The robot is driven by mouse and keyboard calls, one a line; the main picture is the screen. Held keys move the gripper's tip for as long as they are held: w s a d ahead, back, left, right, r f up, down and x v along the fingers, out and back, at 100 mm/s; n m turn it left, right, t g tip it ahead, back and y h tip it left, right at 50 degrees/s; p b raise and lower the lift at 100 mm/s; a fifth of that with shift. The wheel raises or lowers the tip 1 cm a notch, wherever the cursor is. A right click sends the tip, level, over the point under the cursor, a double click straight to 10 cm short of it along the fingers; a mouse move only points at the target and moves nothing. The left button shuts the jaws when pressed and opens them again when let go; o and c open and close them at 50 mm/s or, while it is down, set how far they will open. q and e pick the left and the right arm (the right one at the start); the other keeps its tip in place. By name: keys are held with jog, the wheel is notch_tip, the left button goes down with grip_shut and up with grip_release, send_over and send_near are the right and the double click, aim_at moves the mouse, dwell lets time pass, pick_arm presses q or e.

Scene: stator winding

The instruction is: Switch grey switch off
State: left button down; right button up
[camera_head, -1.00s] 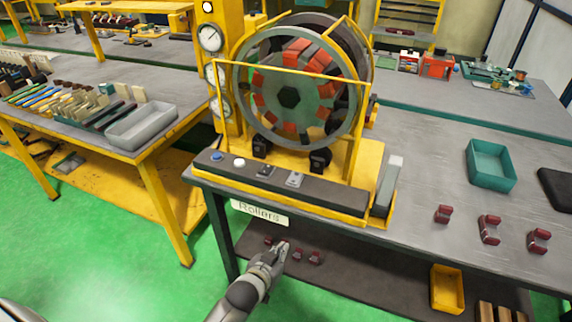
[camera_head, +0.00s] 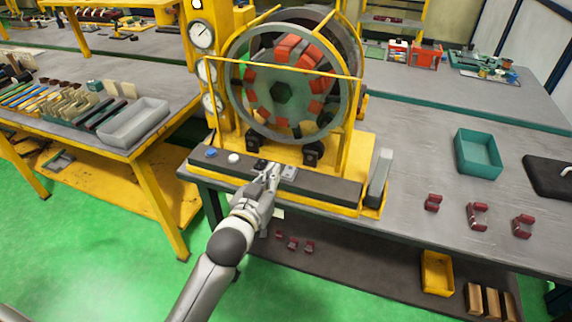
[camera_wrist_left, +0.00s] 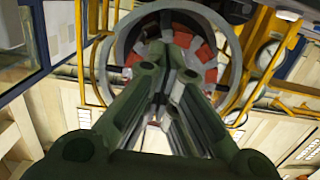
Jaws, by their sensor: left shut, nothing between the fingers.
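The control panel (camera_head: 325,188) is a dark bar along the front of the yellow machine base. The grey switch (camera_head: 289,173) sits on it, right of a darker switch (camera_head: 259,164). My left gripper (camera_head: 272,168) is shut and empty, its fingertips over the panel between the two switches, just left of the grey one. I cannot tell whether it touches either switch, or which way the grey switch is set. In the left wrist view the shut fingers (camera_wrist_left: 163,68) point toward the machine's ring and hide the panel. My right gripper is out of view.
A blue button (camera_head: 210,153) and a white button (camera_head: 233,158) sit left on the panel. The stator ring (camera_head: 235,105) stands behind it. A grey upright block (camera_head: 379,175) is at the panel's right. A teal tray (camera_head: 478,153) and red parts lie further right on the table.

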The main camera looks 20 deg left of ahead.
pick_arm(q)
jog(key=p, duration=0.2)
send_over(287, 173)
jog(key=s, duration=0.1)
jog(key=shift+s+a+f, duration=0.1)
jog(key=shift+f, duration=0.3)
jog(key=shift+w+f, duration=0.2)
jog(key=shift+f, duration=0.4)
jog(key=shift+w+f, duration=0.15)
jog(key=shift+f, duration=0.45)
jog(key=shift+w+f, duration=0.1)
jog(key=shift+f, duration=0.8)
jog(key=p, duration=0.2)
jog(key=shift+w+r+g+p, duration=0.1)
jog(key=shift+w+g+p, duration=0.05)
jog(key=shift+g+p, duration=0.2)
jog(key=shift+f, duration=0.4)
